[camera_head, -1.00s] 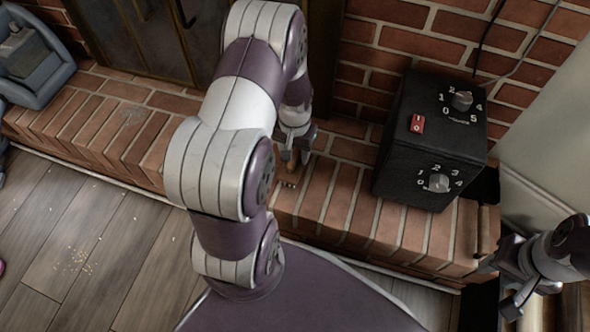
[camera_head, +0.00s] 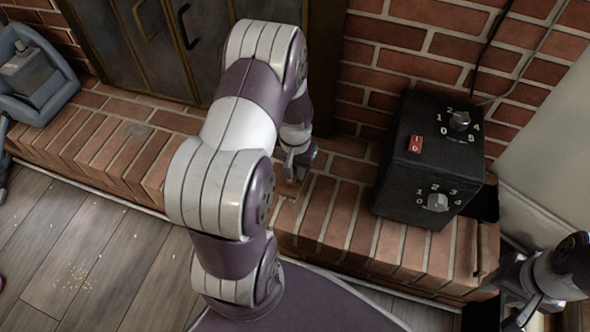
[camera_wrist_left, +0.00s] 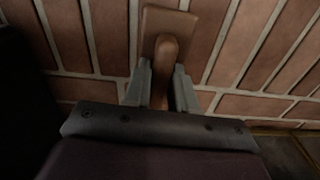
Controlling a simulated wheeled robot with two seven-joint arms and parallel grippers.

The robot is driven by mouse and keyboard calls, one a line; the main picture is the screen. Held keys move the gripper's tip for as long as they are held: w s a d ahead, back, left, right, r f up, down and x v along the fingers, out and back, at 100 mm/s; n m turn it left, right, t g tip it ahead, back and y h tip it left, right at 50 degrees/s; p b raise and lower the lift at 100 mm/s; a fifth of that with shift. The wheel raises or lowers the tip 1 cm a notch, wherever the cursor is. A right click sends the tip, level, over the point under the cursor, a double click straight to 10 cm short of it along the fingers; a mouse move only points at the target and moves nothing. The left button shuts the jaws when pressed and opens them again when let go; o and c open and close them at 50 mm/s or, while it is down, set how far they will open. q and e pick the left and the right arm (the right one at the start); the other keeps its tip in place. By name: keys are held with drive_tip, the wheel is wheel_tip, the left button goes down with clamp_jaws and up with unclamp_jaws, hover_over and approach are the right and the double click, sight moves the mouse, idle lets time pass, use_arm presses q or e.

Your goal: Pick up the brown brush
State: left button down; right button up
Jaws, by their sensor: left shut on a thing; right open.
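The brown brush (camera_wrist_left: 168,28) shows in the left wrist view, with its flat head toward the top and its handle pointing toward my gripper. My left gripper (camera_wrist_left: 166,85) is shut on the handle, one finger on each side. In the head view my left gripper (camera_head: 297,168) is low over the brick hearth, and I cannot clearly make out the brush there, as my arm and gripper cover much of that spot. My right gripper (camera_head: 522,314) is open and empty at the lower right.
A black box with knobs and a red switch (camera_head: 430,160) stands on the brick hearth (camera_head: 335,210), right of my left gripper. A blue-grey carrier (camera_head: 40,105) stands at the far left. Crumbs (camera_head: 75,278) lie on the wood floor.

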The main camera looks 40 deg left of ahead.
use_arm(q)
drive_tip(key=r, duration=0.1)
drive_tip(key=r+p, duration=0.1)
drive_tip(key=shift+w+d+r, duration=0.15)
drive_tip(key=shift+d+r, duration=0.05)
drive_tip(key=shift+r, duration=0.2)
drive_tip(key=w+d+r+p, duration=0.4)
drive_tip(key=d+r+p, duration=0.1)
drive_tip(key=d, duration=0.5)
drive_tip(key=shift+w+d+r+p, duration=0.15)
drive_tip(key=shift+d+r+p, duration=0.05)
drive_tip(key=shift+r+p, duration=0.15)
use_arm(e)
wheel_tip(320, 180, up, 8)
drive_tip(key=shift+f, duration=0.1)
